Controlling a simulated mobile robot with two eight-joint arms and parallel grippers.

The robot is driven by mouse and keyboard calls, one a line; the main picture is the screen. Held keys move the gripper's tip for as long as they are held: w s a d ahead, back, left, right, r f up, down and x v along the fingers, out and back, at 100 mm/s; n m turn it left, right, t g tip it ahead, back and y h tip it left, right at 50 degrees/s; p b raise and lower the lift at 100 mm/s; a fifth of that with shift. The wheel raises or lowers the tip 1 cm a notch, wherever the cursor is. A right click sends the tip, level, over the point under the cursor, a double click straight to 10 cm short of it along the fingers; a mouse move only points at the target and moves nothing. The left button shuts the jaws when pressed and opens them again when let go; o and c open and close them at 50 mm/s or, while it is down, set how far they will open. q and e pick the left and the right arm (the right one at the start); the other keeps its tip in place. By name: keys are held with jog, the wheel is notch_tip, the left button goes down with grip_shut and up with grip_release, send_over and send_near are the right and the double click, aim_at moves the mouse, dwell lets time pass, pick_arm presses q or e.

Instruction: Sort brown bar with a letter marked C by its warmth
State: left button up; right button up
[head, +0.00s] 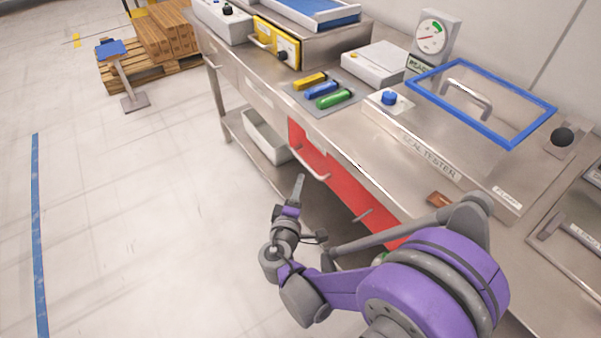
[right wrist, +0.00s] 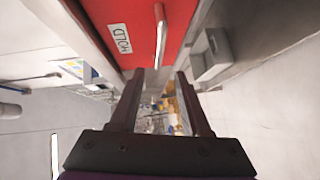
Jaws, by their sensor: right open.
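A small brown bar (head: 438,199) lies on the steel worktop near its front edge in the head view, partly hidden by my right arm. No letter on it can be read. My right gripper (head: 298,190) hangs in front of the worktop, beside the red drawer front (head: 325,178), well to the left of the bar. In the right wrist view its two fingers (right wrist: 159,76) are apart with nothing between them. The red front (right wrist: 125,30) there carries a metal handle (right wrist: 160,35) and a white label (right wrist: 119,41), hard to read. My left gripper is not in view.
On the worktop are yellow (head: 310,81), blue (head: 321,90) and green (head: 334,99) blocks on a grey mat, a seal tester (head: 430,155) with a raised blue-framed lid (head: 530,128), and a dial gauge (head: 432,37). A white bin (head: 265,138) sits below.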

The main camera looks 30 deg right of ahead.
aim_at(303, 164)
jog(key=b+x, duration=0.1)
jog(key=x, duration=1)
jog(key=shift+a+r, duration=0.1)
grip_shut()
dwell(1.1)
